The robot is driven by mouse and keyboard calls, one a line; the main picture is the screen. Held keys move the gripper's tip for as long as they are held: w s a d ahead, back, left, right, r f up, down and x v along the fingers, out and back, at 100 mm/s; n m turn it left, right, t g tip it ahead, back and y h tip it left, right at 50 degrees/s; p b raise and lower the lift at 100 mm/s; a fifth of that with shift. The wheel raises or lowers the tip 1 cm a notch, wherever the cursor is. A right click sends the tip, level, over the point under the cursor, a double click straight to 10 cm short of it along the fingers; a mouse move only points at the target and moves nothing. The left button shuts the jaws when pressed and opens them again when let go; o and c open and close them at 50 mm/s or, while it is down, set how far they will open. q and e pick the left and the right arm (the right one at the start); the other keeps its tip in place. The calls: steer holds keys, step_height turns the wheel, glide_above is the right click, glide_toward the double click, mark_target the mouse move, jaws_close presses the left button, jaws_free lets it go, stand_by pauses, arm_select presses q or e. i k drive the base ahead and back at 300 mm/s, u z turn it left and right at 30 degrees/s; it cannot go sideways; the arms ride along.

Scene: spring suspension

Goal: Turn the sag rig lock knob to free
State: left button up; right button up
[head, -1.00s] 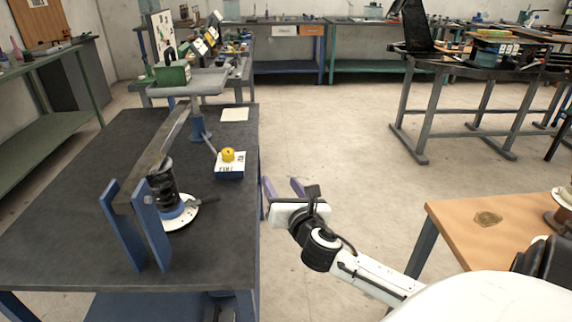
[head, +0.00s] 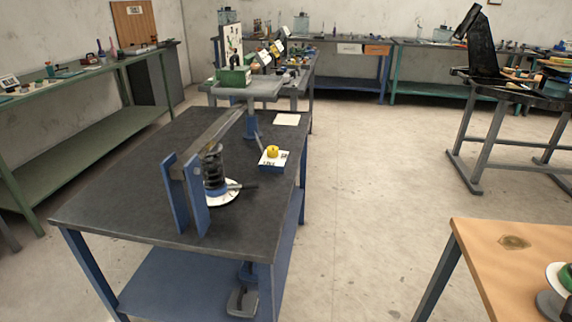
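The sag rig stands on a dark-topped table (head: 125,200). It has two blue upright plates (head: 198,199), a long grey beam (head: 215,132) and a black coil spring (head: 214,172) over a white round plate (head: 225,196). A yellow knob (head: 272,151) sits on a small blue block with a white labelled top (head: 274,162), right of the spring near the table's right edge. The label is too small to read. Neither of my grippers shows in the head view.
A wooden-topped table (head: 500,250) stands at the lower right. A green bench (head: 95,135) runs along the left wall. The floor (head: 370,190) between the tables is clear.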

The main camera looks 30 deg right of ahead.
mark_target(273, 151)
steer(key=u, duration=0.25)
steer(key=k, duration=0.15)
steer(key=z, duration=1.3)
steer(key=i, duration=0.85)
steer(key=u, duration=0.25)
